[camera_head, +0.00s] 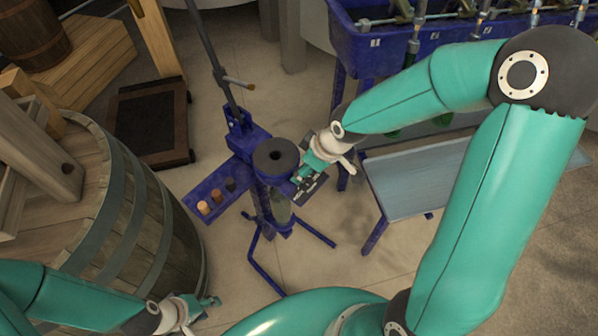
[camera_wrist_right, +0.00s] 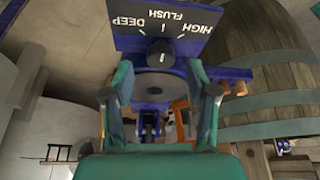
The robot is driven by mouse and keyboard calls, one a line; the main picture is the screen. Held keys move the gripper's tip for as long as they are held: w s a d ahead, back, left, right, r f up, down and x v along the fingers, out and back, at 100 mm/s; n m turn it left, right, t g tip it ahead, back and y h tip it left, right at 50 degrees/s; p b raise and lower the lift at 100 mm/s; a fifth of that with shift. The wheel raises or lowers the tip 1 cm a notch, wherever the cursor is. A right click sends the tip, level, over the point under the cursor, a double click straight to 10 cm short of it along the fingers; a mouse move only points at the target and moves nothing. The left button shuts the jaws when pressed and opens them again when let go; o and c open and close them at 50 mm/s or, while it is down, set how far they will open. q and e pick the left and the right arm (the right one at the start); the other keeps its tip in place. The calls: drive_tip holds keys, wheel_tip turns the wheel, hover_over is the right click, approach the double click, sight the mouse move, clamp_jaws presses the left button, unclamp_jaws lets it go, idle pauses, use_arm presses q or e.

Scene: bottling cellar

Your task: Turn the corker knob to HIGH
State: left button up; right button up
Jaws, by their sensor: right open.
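The blue corker (camera_head: 248,138) stands in the middle of the head view, with a dark round head (camera_head: 276,157). In the right wrist view a dark dial plate (camera_wrist_right: 125,40) carries the words DEEP, FLUSH and HIGH. The dark corker knob (camera_wrist_right: 160,52) sits at its edge; I cannot tell for sure which mark it points to. My right gripper (camera_head: 308,180) is at the corker's right side. In its wrist view the open fingers (camera_wrist_right: 160,78) stand on either side below the knob, apart from it. My left gripper (camera_head: 206,306) is beside the barrel, away from the corker.
A wooden barrel (camera_head: 150,215) fills the left. A blue tray (camera_head: 190,199) on the corker holds corks. A bottle (camera_head: 280,207) stands under the corker head. A grey-topped table (camera_head: 420,178) and a blue filling trough (camera_head: 400,45) stand at right. The corker lever (camera_head: 208,50) rises behind.

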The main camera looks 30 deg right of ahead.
drive_tip(key=shift+b+x, duration=0.3)
drive_tip(key=shift+x, duration=0.95)
